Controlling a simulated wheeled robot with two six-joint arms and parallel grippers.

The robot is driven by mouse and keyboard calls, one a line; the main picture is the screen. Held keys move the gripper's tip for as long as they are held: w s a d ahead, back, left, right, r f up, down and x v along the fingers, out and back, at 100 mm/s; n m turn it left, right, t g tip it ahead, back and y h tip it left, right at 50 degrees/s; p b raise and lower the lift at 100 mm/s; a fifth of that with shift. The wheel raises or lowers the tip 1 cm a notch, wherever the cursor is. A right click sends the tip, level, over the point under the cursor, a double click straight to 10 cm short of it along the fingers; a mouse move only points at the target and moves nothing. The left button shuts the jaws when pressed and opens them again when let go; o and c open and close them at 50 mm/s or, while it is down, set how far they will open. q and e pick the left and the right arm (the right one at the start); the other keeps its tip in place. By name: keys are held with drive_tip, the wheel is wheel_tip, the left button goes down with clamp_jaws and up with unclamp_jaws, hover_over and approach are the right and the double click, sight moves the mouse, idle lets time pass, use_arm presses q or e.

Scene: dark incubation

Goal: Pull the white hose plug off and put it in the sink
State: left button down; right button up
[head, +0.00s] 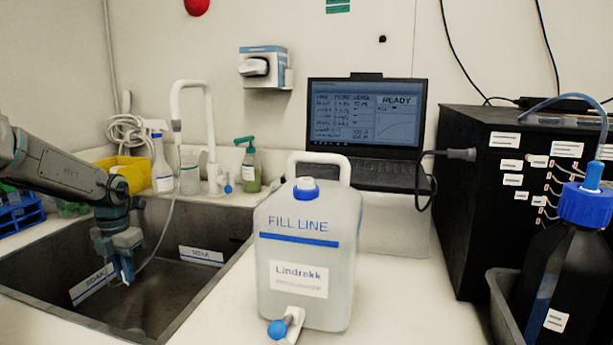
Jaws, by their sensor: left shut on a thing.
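My left gripper (124,272) reaches down from the left into the sink (215,282), with its fingers pointing down. It is shut on a small pale piece at the end of the thin white hose (165,233), apparently the white hose plug (125,283). The hose hangs from the white tap (190,88) and curves down to my fingertips. The fingers hide most of the plug, so I cannot tell whether it is apart from the hose. The gripper is above the sink floor. My right gripper is not in view.
A large jug (305,255) with a blue cap stands on the counter right of the sink. Bottles (161,165) and a yellow bin (133,174) stand behind the sink. A laptop (366,125), black box (490,200) and dark bottle (567,260) are farther right.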

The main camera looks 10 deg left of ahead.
use_arm(q)
drive_tip(key=c, duration=1.4)
unclamp_jaws()
drive_tip(key=shift+o, duration=0.2)
wheel_tip(320, 180, up, 12)
drive_tip(key=p, duration=0.6)
